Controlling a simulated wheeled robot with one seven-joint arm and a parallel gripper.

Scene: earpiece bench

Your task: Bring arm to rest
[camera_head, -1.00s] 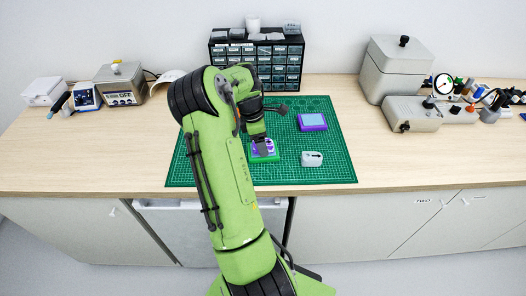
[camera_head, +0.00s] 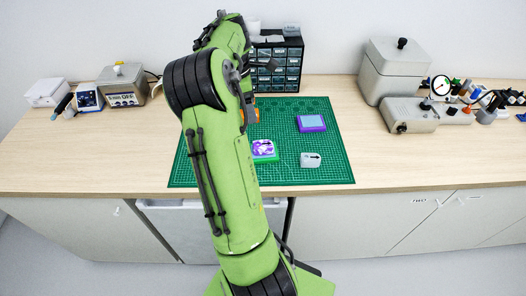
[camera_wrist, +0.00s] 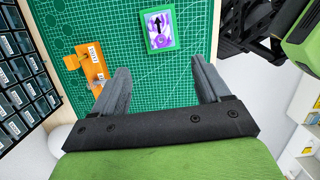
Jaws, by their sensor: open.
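My gripper (camera_wrist: 161,86) is open in the wrist view, with nothing between its two grey fingers. It is above the green cutting mat (camera_head: 310,176). In the head view my arm hides the gripper. A green-framed block with a purple and white face and a black arrow (camera_wrist: 160,30) lies on the mat, beyond the fingertips in the wrist view. It also shows in the head view (camera_head: 264,149), beside my arm and partly hidden by it.
A purple block with a light blue top (camera_head: 311,122) and a grey piece with an arrow (camera_head: 311,160) lie on the mat. A drawer cabinet (camera_head: 285,62) stands behind. An orange piece (camera_wrist: 90,65) lies near the gripper. Grey equipment (camera_head: 393,70) is at right.

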